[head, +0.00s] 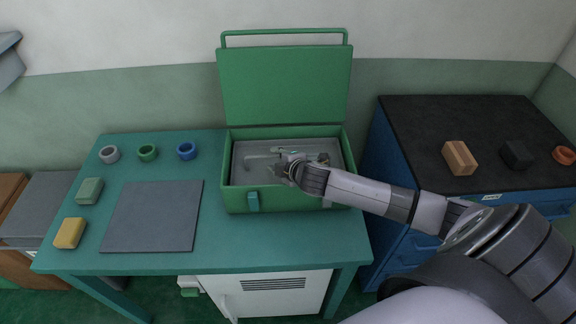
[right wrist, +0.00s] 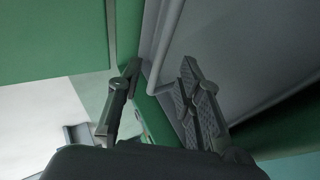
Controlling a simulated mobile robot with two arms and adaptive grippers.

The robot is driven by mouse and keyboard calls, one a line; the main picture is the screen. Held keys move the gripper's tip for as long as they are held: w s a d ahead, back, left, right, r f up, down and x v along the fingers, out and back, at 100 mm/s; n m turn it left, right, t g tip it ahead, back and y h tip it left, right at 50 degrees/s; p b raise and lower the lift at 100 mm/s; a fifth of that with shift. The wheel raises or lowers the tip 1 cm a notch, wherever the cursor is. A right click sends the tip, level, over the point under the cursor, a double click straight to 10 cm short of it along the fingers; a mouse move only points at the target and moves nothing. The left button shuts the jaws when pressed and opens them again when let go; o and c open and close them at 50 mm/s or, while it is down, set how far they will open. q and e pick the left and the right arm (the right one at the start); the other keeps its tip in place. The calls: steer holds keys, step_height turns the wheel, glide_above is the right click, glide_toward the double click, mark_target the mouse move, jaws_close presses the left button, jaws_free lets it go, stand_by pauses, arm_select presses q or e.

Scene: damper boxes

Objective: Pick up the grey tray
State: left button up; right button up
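The grey tray (head: 243,176) lies inside the open green box (head: 235,200), with a thin light bar, apparently its handle, across its upper side. It also shows in the right wrist view (right wrist: 240,45). My right gripper (head: 279,162) is over the middle of the tray and covers part of it. In the right wrist view my right gripper (right wrist: 160,80) has its two fingers spread apart, and the light bar (right wrist: 166,45) appears beyond and between them. I cannot tell whether a finger touches it. My left gripper is not in view.
The box's raised lid (head: 285,85) stands behind the tray. Left on the teal table (head: 215,245) are a grey mat (head: 153,216), several rings and two blocks. A black-topped cabinet (head: 430,130) at right holds a wooden block (head: 459,158), a black block and an orange ring.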

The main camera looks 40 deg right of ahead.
mark_target(273, 156)
steer(key=shift+w+d+f, duration=0.1)
steer(key=shift+w, duration=0.3)
steer(key=shift+p+x, duration=0.5)
steer(key=shift+x, duration=1.6)
steer(key=shift+s+d+f, duration=0.1)
steer(key=shift+s, duration=0.05)
steer(key=shift+c, duration=0.2)
jaws_close()
